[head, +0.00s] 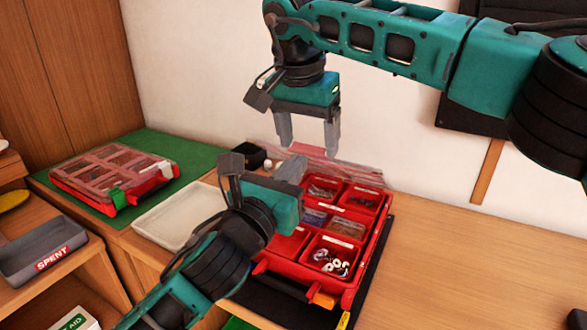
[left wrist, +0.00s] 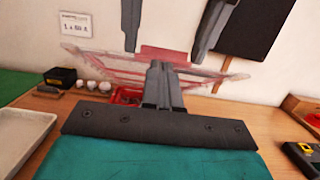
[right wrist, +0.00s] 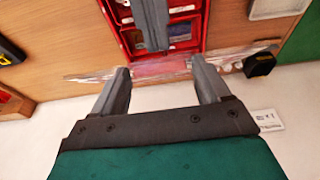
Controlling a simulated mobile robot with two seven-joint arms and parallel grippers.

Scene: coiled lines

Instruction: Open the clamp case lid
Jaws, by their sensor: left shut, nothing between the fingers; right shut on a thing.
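The open red clamp case (head: 376,262) sits at the table's middle, its compartments exposed. Its clear lid (head: 352,172) is raised at the back, near the wall; it also shows nearly edge-on in the right wrist view (right wrist: 95,76). My right gripper (head: 308,145) points down from above, its fingers on either side of the lid's red middle part (right wrist: 160,68). My left gripper (head: 292,168) is shut and empty in front of the lid. In the left wrist view its fingers (left wrist: 163,85) overlap the lid (left wrist: 110,68). My left gripper hides part of the case in the head view.
A second red case (head: 70,180) with its lid down lies on a green mat (head: 165,145) at left. A pale tray (head: 165,222) and a small black box (head: 250,153) stand between. A grey SPENT bin (head: 40,255) is lower left.

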